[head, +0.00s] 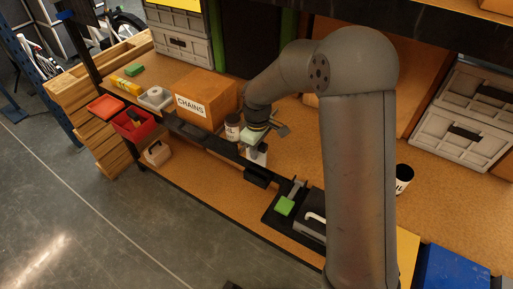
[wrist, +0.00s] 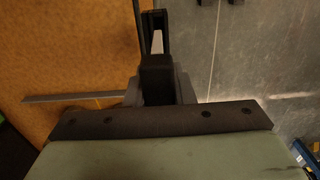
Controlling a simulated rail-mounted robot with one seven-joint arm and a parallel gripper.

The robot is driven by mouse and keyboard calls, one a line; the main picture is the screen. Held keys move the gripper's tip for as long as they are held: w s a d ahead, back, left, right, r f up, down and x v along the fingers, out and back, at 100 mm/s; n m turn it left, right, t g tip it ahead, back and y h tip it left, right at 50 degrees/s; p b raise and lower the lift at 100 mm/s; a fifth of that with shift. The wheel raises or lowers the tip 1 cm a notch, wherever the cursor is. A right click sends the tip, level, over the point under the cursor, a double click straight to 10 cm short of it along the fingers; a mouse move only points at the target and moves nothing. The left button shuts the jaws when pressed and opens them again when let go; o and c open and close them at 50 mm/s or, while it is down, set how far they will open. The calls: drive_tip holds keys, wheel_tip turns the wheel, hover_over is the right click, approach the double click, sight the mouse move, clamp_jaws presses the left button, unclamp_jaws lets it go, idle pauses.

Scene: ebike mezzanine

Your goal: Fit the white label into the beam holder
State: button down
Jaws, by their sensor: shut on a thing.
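My gripper (head: 262,146) is at the front edge of the wooden bench, shut on the white label (head: 257,157). The label hangs below it, mostly pale in the head view and partly covered by the wrist. In the wrist view my gripper (wrist: 153,60) points away, and the label shows nearly edge-on as a thin grey strip (wrist: 75,97) across the fingers. The black beam (head: 222,146) runs along the bench front. A dark holder (head: 256,179) on it lies just below the label. I cannot tell whether label and holder touch.
A cardboard box marked CHAINS (head: 207,100) and a white jar (head: 232,127) stand close left of my gripper. A red bin (head: 134,124) hangs at far left. A black cup (head: 404,178) stands right of my arm.

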sight(257, 162)
drive_tip(key=shift+f+b, duration=1.65)
drive_tip(key=shift+f, duration=1)
drive_tip(key=shift+f+b, duration=1.85)
drive_tip(key=shift+f, duration=0.7)
drive_tip(key=c, duration=1.1)
unclamp_jaws()
drive_tip(key=shift+c, duration=0.2)
drive_tip(key=shift+r, duration=0.55)
wheel_tip(257, 162, up, 16)
drive_tip(key=shift+r, duration=0.2)
drive_tip(key=shift+s, duration=0.1)
